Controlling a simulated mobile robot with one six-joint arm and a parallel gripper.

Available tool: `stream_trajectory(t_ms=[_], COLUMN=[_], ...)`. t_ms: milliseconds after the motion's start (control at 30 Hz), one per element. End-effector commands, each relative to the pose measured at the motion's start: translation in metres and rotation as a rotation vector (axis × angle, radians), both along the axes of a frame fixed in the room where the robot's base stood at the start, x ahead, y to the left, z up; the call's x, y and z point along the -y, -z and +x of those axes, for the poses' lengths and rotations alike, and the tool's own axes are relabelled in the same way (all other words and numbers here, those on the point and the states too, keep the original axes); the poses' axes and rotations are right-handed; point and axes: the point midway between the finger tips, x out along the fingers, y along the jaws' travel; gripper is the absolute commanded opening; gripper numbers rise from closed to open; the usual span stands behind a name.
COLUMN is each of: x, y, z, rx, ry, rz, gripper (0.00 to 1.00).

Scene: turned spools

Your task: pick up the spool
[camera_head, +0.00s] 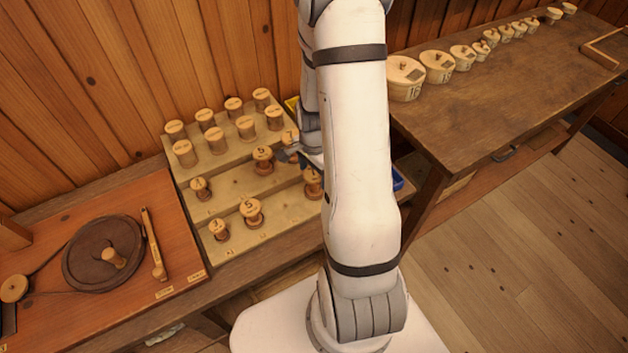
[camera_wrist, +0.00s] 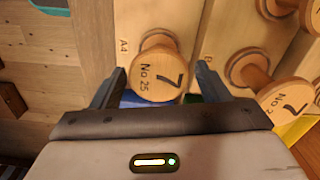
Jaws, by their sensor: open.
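In the wrist view a turned wooden spool (camera_wrist: 158,70) marked "7" and "No 25" stands on a pale wooden step beside the label A4. My gripper (camera_wrist: 159,77) is open, with one dark finger to the left and one to the right of this spool in the picture. Gaps show on both sides; I cannot tell how far down the fingers reach. A second spool (camera_wrist: 283,98), also marked 7, stands to the right, outside the right finger. In the head view my gripper (camera_head: 290,155) is partly hidden behind my arm, among the rack's spools.
The stepped spool rack (camera_head: 240,183) holds several other spools, including one marked 5 (camera_head: 251,211). A turntable (camera_head: 82,258) is on the red-brown bench at left. Round lidded boxes (camera_head: 437,66) line the dark table at right. A blue container (camera_head: 398,180) shows beside my arm.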

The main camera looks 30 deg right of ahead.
Motion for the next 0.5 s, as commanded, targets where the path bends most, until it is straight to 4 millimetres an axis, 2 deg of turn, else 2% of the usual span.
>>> stream_trajectory(t_ms=[500], x=[0.002], y=[0.050], z=[-0.001], rx=[-0.002], ry=[-0.003], rz=[0.001], gripper=[0.69])
